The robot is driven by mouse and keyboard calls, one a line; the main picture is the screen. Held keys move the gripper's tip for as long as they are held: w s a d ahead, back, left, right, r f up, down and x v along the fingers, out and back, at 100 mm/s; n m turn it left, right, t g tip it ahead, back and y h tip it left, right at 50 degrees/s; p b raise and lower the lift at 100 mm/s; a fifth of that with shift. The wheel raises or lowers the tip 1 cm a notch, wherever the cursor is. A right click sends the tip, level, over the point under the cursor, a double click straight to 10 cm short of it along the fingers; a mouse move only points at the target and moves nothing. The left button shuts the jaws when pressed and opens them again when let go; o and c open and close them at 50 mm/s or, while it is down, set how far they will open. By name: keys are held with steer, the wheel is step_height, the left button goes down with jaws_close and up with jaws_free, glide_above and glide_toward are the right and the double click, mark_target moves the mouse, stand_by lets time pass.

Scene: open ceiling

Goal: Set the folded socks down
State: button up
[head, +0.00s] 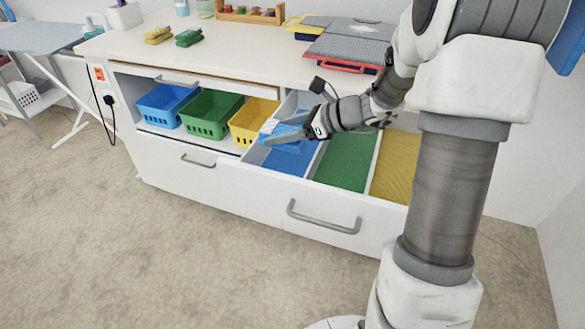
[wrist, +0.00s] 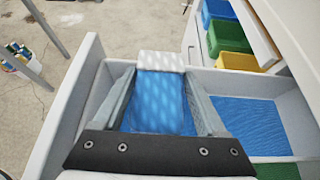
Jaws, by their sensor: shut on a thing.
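The folded socks (wrist: 160,105) are blue with a white band at the far end. My gripper (wrist: 160,80) is shut on them, one finger along each side. In the head view, my gripper (head: 287,131) holds the socks (head: 270,127) over the blue-lined compartment (head: 287,161) of the open drawer (head: 262,185), at its left end. The blue lining (wrist: 245,122) also shows to the right of the fingers in the wrist view. I cannot tell whether the socks touch the lining; my gripper hides their underside.
Green (head: 346,160) and yellow (head: 396,165) compartments lie to the right in the drawer. Blue (head: 164,103), green (head: 210,113) and yellow (head: 252,121) baskets stand on the shelf behind. Yellow (head: 158,35) and green (head: 188,38) folded bundles lie on the countertop (head: 235,47).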

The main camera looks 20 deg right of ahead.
step_height(320, 180, down, 10)
steer(key=b, duration=0.4)
steer(key=shift+f, duration=0.15)
steer(key=o, duration=1.3)
steer(key=shift+r, duration=0.35)
steer(key=p+v, duration=0.3)
steer(key=v, duration=0.9)
steer(key=shift+d+f, duration=0.1)
steer(key=shift+f, duration=0.1)
